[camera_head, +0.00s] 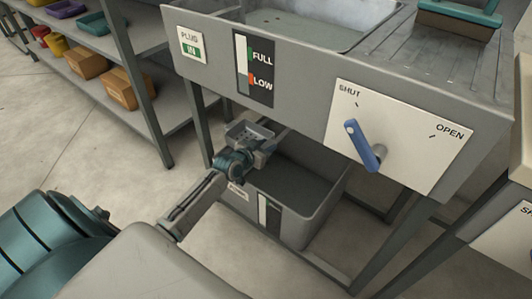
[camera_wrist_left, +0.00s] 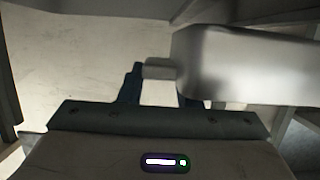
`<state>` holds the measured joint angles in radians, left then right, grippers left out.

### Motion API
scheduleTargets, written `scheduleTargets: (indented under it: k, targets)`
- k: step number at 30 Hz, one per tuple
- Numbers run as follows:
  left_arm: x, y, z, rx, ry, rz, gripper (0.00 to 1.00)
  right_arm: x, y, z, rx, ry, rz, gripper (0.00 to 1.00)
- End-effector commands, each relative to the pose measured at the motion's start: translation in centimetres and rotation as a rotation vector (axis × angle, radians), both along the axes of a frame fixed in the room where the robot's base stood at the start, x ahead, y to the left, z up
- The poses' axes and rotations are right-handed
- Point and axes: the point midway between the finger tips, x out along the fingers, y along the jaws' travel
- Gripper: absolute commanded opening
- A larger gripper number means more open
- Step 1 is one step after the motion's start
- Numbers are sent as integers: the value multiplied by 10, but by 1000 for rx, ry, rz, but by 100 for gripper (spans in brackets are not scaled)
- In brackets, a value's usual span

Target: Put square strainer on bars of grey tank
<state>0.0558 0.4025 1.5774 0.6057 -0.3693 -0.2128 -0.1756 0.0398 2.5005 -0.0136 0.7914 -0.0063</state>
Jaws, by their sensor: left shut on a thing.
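A small grey square strainer (camera_head: 246,131) with dark holes is at the end of my left arm in the head view. My left gripper (camera_head: 248,150) is shut on it and holds it at the left rear of the grey tank (camera_head: 322,207), which stands under the sink. In the left wrist view, a short grey tab (camera_wrist_left: 160,69) is between the fingertips of the left gripper (camera_wrist_left: 158,85), and a large smooth grey body (camera_wrist_left: 245,65) lies beside it. I cannot make out the tank's bars. Whether the strainer touches the tank is unclear. My right gripper is not in view.
The sink front with a PLUG sign, level gauge and blue SHUT/OPEN lever (camera_head: 362,145) overhangs the tank. Table legs (camera_head: 385,245) stand to the tank's right. A shelf (camera_head: 60,60) with boxes and trays is at the left. Floor (camera_head: 90,165) is clear at the left.

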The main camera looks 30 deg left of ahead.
Motion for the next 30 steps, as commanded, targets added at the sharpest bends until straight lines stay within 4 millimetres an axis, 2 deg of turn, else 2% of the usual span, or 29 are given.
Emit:
scheduleTargets:
  k: [1,3,9,14,15,18,30]
  targets:
    - [0,0,-13,-1,-1,0,0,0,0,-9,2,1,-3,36]
    - [0,-1,-19,0,-2,0,0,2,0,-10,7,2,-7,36]
    - [0,0,-17,1,-2,0,0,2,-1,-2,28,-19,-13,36]
    - [0,0,-22,1,-1,0,0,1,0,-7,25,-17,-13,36]
    - [0,0,-22,0,0,0,35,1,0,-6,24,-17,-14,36]
    - [0,-1,-21,0,0,0,52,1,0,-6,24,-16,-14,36]
    - [-4,0,-16,1,1,0,52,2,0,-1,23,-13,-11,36]
